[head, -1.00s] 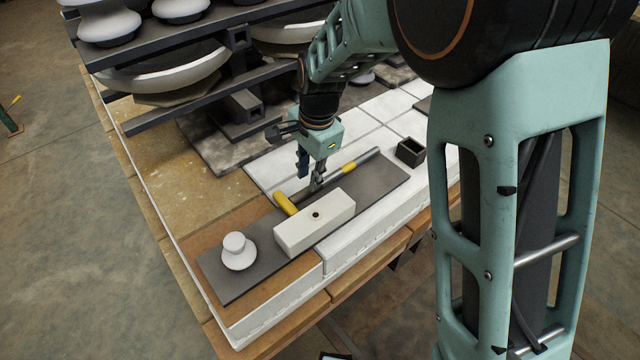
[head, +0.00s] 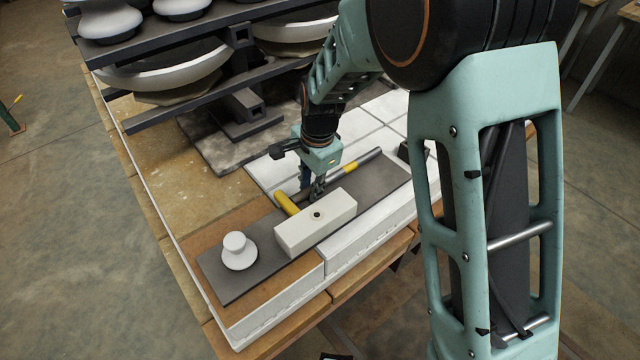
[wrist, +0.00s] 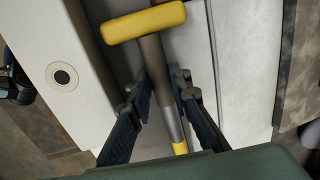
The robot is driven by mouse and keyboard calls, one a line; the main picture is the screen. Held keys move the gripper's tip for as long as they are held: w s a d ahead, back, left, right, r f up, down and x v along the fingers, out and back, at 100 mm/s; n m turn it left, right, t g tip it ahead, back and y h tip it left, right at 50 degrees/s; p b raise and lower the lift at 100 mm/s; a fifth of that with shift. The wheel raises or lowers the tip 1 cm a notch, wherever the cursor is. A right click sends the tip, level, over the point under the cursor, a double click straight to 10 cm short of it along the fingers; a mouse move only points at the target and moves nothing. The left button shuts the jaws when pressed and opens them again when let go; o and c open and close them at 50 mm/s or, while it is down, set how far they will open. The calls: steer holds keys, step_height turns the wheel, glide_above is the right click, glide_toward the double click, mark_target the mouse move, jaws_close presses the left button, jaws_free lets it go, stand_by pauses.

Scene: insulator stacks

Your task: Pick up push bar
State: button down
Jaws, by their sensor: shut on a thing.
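The push bar is a grey rod with a yellow crosswise grip (head: 287,203) at its near left end and a yellow band (head: 350,167) farther along. It lies slantwise along the dark slab, behind the white block. In the wrist view the push bar (wrist: 170,105) runs between the two fingers, with its yellow grip beyond the fingertips. My gripper (head: 317,188) is down at the rod between the grip and the band, shut on it. My gripper's fingers (wrist: 160,82) flank the rod in the wrist view. The exact contact is partly hidden.
A long white block (head: 300,235) with a dark hole stands close in front of the bar. A white knobbed insulator (head: 238,252) sits on the dark slab (head: 232,286) at left. A small black box (head: 405,151) is partly hidden by my arm. Insulator racks stand behind.

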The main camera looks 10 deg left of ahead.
steer(key=shift+r, duration=0.1)
steer(key=shift+w+r, duration=0.1)
steer(key=shift+r, duration=0.45)
step_height(320, 180, up, 2)
steer(key=shift+r+p, duration=0.2)
steer(key=shift+p, duration=0.1)
steer(key=s+a+r+p, duration=0.1)
steer(key=s+a+r, duration=0.6)
steer(key=s, duration=0.5)
steer(key=shift+a+r, duration=0.3)
steer(key=shift+r, duration=0.9)
